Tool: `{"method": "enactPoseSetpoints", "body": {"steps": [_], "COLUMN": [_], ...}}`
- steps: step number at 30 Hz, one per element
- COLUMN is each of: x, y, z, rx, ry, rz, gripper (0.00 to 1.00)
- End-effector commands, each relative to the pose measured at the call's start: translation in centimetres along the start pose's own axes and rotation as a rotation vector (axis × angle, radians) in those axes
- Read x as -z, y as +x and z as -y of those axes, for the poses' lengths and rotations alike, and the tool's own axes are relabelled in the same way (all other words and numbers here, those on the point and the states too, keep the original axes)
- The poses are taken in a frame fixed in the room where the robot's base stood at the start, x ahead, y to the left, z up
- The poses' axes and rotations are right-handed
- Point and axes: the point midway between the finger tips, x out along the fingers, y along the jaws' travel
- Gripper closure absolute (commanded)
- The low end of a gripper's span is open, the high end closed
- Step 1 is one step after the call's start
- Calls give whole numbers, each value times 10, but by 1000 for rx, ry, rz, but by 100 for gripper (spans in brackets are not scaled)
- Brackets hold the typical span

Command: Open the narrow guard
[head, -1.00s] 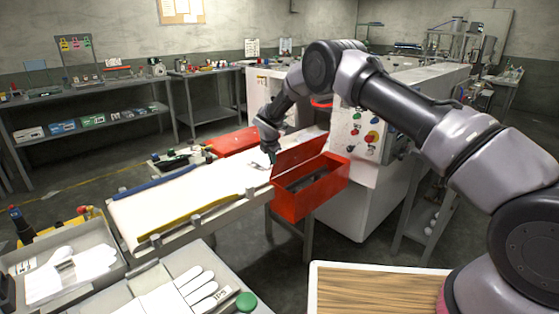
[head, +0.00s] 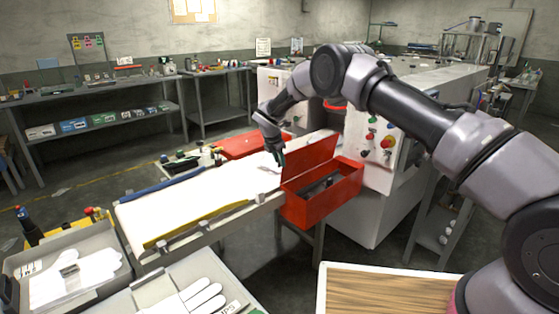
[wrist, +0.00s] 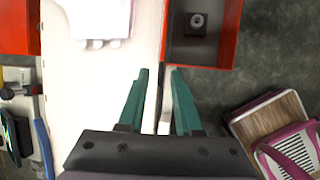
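The narrow guard seems to be the red lid (head: 312,158) of a red box (head: 333,198) at the near side of the white conveyor. The lid stands raised on the box's belt side, and the dark inside of the box shows. In the wrist view, the open box (wrist: 238,30) is at the top right. My gripper (head: 281,158) is over the belt, just left of the raised lid. Its green fingers (wrist: 158,72) are a little apart in the wrist view, with no object clearly between them. I cannot tell whether a finger touches the lid.
A flat red cover (head: 240,146) lies across the belt's far side. A white glove (wrist: 97,18) lies on the belt. A white machine (head: 385,185) with buttons stands right of the box. Grey trays with gloves (head: 75,280) and a wooden-topped tray (head: 390,292) are in front.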

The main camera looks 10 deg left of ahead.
Motion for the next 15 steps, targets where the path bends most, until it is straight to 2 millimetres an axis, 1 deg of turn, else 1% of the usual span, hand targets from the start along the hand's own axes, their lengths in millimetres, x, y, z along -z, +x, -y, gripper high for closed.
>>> {"method": "enactPoseSetpoints", "body": {"steps": [10, 13, 15], "x": [-1, -1, -1], "y": [-3, -12, -24], "z": [0, -1, -1], "rx": [0, -2, -3], "ry": [1, 1, 1], "rz": [1, 1, 1], "gripper": [62, 62, 62]}}
